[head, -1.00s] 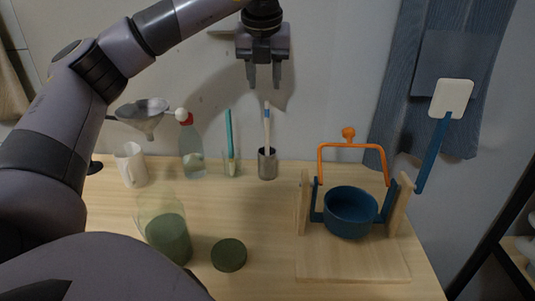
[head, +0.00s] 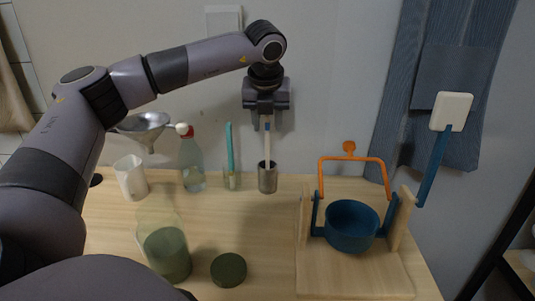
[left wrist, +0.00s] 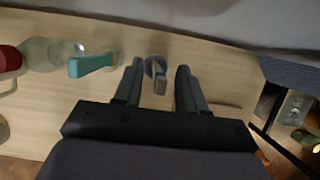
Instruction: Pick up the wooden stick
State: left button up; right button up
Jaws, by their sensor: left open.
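The wooden stick (head: 267,143) stands upright in a small metal cup (head: 267,179) near the back of the table. Its upper end is hidden by my left gripper (head: 267,125). The gripper points straight down from above, with its fingers around the top of the stick. In the left wrist view, the stick's end (left wrist: 160,87) shows between the two open fingers of the gripper (left wrist: 159,70), apart from both. The cup (left wrist: 152,64) lies below and beyond it. My right gripper is not in view.
A glass with a teal-handled tool (head: 230,155) stands just left of the cup, and a red-capped bottle (head: 191,165) beyond it. A blue pot (head: 351,226) hangs in a wooden stand at right. A green jar (head: 166,253) and lid (head: 228,270) sit in front.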

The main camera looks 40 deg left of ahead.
pick_arm(q)
grip_shut()
jog(key=shift+r, duration=0.1)
